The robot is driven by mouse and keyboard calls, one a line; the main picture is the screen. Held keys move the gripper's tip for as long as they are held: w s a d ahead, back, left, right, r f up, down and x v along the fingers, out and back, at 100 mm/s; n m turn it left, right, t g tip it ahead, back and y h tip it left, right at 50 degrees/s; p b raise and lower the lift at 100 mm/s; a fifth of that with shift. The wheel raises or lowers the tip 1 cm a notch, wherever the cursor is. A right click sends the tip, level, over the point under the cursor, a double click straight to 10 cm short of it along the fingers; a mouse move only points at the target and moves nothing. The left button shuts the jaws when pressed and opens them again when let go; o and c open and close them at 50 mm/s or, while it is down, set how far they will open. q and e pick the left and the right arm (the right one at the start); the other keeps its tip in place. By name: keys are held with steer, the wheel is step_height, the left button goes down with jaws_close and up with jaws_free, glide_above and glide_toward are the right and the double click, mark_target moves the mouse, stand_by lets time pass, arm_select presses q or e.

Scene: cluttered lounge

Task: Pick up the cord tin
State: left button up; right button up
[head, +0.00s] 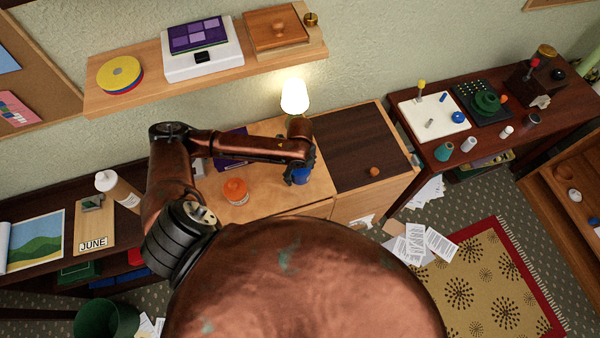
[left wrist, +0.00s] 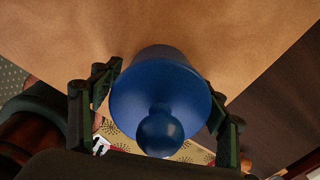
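A blue tin (head: 302,175) with a round knob on its lid is on the light wooden cabinet top, at my left gripper (head: 299,172). In the left wrist view the blue tin (left wrist: 165,95) fills the space between the two dark fingers (left wrist: 160,105). One finger stands close to each side; I cannot tell whether they press on it. An orange tin (head: 236,191) of similar form stands to the left on the same cabinet top. No label shows which is the cord tin. My right gripper is not in view.
A lit lamp (head: 294,98) stands behind the gripper. A purple box (head: 230,150) lies behind my left forearm. The dark board (head: 362,148) at right holds only a small orange-brown knob (head: 374,171). A loaded shelf (head: 130,98) hangs above. Papers (head: 430,243) lie on the floor.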

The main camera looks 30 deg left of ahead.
arm_select(q)
steer(key=c, duration=1.4)
steer(key=shift+o, duration=0.2)
